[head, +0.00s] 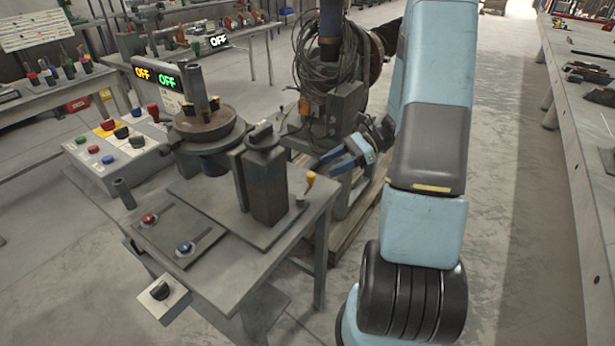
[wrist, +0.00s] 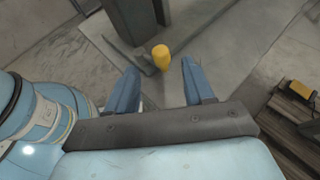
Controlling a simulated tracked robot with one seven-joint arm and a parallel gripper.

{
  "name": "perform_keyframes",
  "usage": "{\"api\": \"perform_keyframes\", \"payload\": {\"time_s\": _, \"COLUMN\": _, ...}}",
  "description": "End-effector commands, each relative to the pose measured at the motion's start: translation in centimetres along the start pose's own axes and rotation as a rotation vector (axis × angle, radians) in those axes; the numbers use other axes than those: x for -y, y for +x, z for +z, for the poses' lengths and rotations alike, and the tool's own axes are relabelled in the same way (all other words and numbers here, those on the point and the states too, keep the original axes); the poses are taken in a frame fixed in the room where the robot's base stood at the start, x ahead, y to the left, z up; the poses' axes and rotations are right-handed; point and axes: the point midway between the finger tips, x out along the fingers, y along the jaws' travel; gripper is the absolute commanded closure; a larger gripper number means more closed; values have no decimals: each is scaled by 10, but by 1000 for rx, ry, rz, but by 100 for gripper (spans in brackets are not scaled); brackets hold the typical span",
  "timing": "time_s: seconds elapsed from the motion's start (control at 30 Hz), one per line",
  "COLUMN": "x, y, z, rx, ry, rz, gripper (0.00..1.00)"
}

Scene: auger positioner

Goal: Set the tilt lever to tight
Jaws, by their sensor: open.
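A small lever with a yellow knob (head: 311,178), which I take to be the tilt lever, stands at the right corner of the grey positioner table (head: 262,270). No label for its positions can be read. In the wrist view the yellow knob (wrist: 161,54) shows beyond my fingertips, in line with the gap between them. My gripper (head: 327,166) is open and empty, just to the right of and slightly above the knob in the head view. In the wrist view both blue fingers of my gripper (wrist: 160,78) are spread apart, not visibly touching the knob.
A dark upright block (head: 265,185) stands left of the lever. A round turntable (head: 207,127), a control box with several knobs (head: 118,150) and two OFF displays (head: 155,75) lie farther left. A machine with coiled cable (head: 328,60) stands behind my gripper.

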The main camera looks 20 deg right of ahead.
Motion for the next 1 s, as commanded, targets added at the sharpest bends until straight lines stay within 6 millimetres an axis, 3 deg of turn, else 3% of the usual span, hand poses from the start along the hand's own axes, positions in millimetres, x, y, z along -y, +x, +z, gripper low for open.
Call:
{"api": "perform_keyframes", "payload": {"time_s": 0.2, "x": 0, "y": 39, "z": 0, "rx": 1, "ry": 1, "rz": 2, "gripper": 48}}
{"api": "perform_keyframes", "payload": {"time_s": 0.4, "x": 0, "y": 63, "z": 0, "rx": -1, "ry": -1, "rz": 2, "gripper": 48}}
{"api": "perform_keyframes", "payload": {"time_s": 0.87, "x": 0, "y": 75, "z": 0, "rx": -1, "ry": -2, "rz": 1, "gripper": 48}}
{"api": "perform_keyframes", "payload": {"time_s": 1.0, "x": 0, "y": 75, "z": 0, "rx": -1, "ry": -2, "rz": 1, "gripper": 59}}
